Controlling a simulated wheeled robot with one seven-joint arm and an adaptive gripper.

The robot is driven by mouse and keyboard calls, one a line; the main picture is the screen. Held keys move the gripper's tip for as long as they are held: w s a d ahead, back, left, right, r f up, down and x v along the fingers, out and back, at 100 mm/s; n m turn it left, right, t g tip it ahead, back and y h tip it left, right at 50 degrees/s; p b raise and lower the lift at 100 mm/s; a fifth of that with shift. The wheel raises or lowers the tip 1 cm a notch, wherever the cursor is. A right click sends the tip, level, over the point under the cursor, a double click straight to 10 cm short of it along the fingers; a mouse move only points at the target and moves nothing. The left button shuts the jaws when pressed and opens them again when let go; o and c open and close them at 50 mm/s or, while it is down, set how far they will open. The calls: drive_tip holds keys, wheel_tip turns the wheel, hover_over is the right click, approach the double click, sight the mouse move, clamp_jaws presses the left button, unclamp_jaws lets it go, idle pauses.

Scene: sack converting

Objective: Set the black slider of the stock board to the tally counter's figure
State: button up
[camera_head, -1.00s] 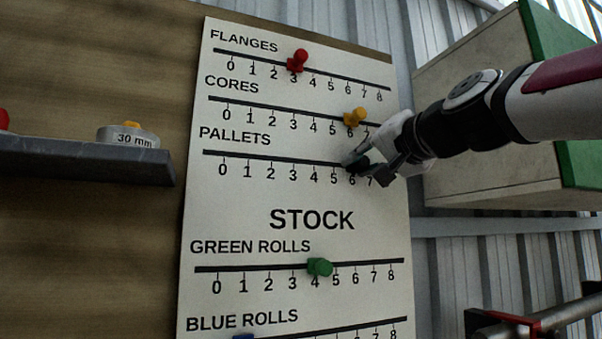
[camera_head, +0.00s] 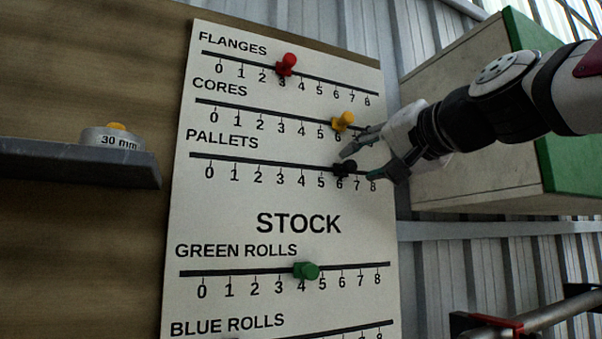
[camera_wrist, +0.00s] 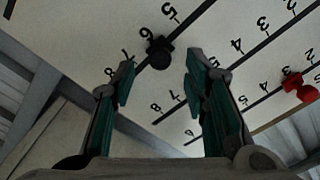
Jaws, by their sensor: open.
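The stock board (camera_head: 225,222) shows labelled scales. The black slider (camera_head: 345,168) sits on the PALLETS line at about 6. It also shows in the wrist view (camera_wrist: 160,52), beside the printed 6. My gripper (camera_head: 359,164) is open, just to the right of the slider. In the wrist view its fingers (camera_wrist: 160,66) are wide apart, with the slider beyond the tips and between them, seemingly untouched.
A yellow slider (camera_head: 343,121) on CORES is close above my gripper. A red slider (camera_head: 287,64) is on FLANGES and a green one (camera_head: 306,271) on GREEN ROLLS. A green-edged box (camera_head: 470,150) stands behind my arm.

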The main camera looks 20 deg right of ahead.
drive_tip(key=s, duration=0.6)
drive_tip(key=shift+s, duration=0.35)
drive_tip(key=a+f+n+g+y+p, duration=0.1)
drive_tip(key=a+f+n+g+p, duration=0.3)
drive_tip(key=f, duration=0.6)
drive_tip(key=a+f+n+g+y, duration=0.1)
drive_tip(key=a+f+g, duration=0.3)
drive_tip(key=f, duration=0.6)
drive_tip(key=s+a+f+n+g+h+p, duration=0.1)
drive_tip(key=s+a+f+n+g, duration=0.1)
drive_tip(key=s+f, duration=0.4)
drive_tip(key=s+a+f+n+g+h+p, duration=0.1)
drive_tip(key=s+f+n+g, duration=0.1)
drive_tip(key=s+f, duration=0.5)
wheel_tip(320, 180, down, 6)
drive_tip(key=shift+s+a+g+p, duration=0.3)
drive_tip(key=shift+a+g, duration=0.1)
drive_tip(key=shift+g, duration=0.5)
